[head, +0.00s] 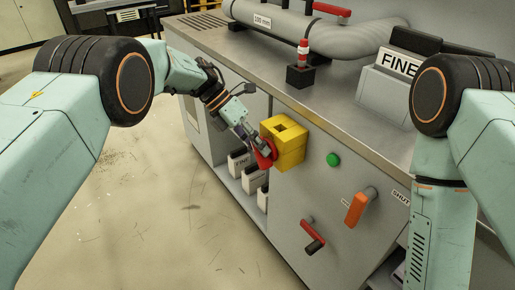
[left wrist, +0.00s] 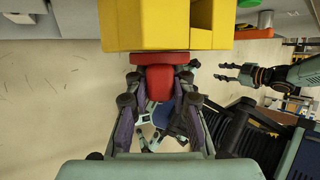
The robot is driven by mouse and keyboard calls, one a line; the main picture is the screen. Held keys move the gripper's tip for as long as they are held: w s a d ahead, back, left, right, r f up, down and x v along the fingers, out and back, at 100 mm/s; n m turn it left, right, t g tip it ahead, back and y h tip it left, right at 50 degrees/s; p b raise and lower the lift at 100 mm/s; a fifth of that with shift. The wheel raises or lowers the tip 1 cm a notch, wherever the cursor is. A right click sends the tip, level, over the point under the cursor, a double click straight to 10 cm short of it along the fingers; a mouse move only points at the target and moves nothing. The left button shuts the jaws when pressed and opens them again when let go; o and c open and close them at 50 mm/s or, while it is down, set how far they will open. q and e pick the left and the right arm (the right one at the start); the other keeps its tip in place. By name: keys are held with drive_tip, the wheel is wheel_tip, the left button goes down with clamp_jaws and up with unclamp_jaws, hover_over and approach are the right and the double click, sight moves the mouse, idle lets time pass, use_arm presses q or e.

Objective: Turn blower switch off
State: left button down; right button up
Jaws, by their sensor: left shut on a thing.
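The blower switch is a yellow box (head: 284,148) with a red knob (head: 264,158) on the grey cabinet's front. My left gripper (head: 261,149) is at the knob, on the box's left side. In the left wrist view, the yellow box (left wrist: 160,24) fills the top and the red knob (left wrist: 159,80) sits between the fingers of my left gripper (left wrist: 160,86), which is shut on it. The exact setting of the knob cannot be read. My right gripper (left wrist: 222,71) shows in the left wrist view, with its fingers apart and empty; the head view does not show it.
The cabinet (head: 300,195) also carries a green button (head: 333,159), an orange handle (head: 359,207) and a red-and-black handle (head: 313,236). A grey pipe (head: 275,20) runs along its top, near a small red-topped post (head: 302,62). Labelled bins (head: 240,163) stand in the lower opening.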

use_arm(q)
drive_tip(key=c, duration=1.2)
unclamp_jaws()
drive_tip(key=shift+d, duration=0.1)
drive_tip(key=shift+o, duration=0.2)
drive_tip(key=shift+r, duration=0.1)
drive_tip(key=v, duration=1.2)
